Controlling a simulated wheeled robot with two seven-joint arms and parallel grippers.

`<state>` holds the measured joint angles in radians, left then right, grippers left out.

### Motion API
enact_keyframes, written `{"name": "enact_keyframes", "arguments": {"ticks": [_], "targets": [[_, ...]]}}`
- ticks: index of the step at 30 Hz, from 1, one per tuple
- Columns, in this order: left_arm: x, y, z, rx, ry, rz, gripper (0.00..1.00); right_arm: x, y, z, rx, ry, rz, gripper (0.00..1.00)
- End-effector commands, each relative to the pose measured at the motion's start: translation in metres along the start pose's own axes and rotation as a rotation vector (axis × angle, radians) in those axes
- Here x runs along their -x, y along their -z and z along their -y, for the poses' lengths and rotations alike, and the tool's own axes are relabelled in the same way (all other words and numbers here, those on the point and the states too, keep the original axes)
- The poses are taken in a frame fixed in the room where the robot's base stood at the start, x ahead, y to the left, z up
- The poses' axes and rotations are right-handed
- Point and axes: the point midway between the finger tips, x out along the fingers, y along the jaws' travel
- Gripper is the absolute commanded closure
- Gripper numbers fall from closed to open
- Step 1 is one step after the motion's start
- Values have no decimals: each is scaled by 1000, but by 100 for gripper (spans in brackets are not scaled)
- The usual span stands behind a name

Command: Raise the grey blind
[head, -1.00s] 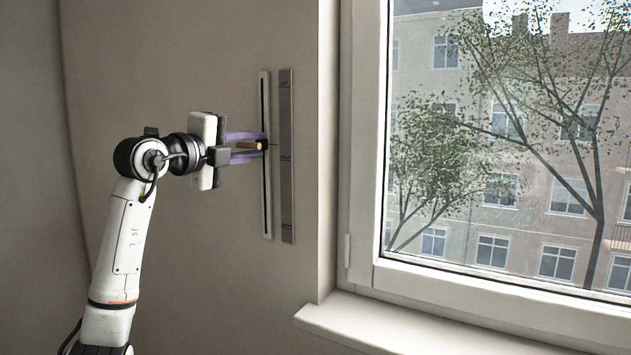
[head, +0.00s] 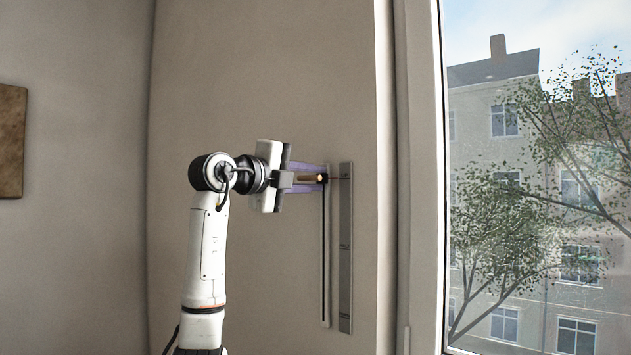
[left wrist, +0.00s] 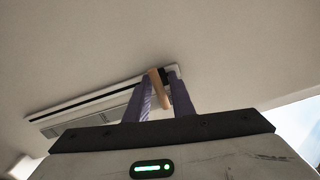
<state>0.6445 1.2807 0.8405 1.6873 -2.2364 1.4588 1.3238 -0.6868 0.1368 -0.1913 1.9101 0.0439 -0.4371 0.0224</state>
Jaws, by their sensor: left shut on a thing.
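My left gripper (head: 320,178), with purple fingers, is shut on a wooden handle (head: 309,178). The handle sits on a dark slider in a narrow vertical track (head: 325,270) on the wall beside the window. The slider is near the top end of the track. In the left wrist view the wooden handle (left wrist: 159,90) shows between the two fingers, close to one end of the track (left wrist: 80,104). No grey blind shows over the visible part of the window (head: 540,180). My right gripper is not in view.
A grey marked strip (head: 345,250) is fixed to the wall just right of the track. The white window frame (head: 420,180) stands further right. A brown panel (head: 12,140) hangs at the far left. The wall around my arm is clear.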

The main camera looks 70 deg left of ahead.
Motion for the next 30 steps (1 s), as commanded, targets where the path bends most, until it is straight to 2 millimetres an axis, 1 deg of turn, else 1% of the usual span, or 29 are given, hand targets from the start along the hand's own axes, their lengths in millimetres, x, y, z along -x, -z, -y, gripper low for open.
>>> {"name": "enact_keyframes", "arguments": {"ticks": [1, 2, 10, 13, 17, 24, 27, 30], "targets": [[3, -4, 6, -7, 18, 13, 100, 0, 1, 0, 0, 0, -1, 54], [3, -4, 7, -7, 18, 13, 74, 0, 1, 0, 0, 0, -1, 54], [3, -3, 6, -3, 17, 10, 74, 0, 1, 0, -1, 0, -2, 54], [10, -3, 4, -3, 18, 10, 74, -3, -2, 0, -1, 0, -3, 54], [30, -2, 2, -4, 18, 11, 74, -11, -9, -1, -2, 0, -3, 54], [77, -2, 0, -4, 14, 10, 74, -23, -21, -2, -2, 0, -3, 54], [91, -2, 2, -4, 14, 11, 74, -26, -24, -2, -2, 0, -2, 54], [100, -2, 2, -4, 12, 9, 74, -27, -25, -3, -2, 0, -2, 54]]}}
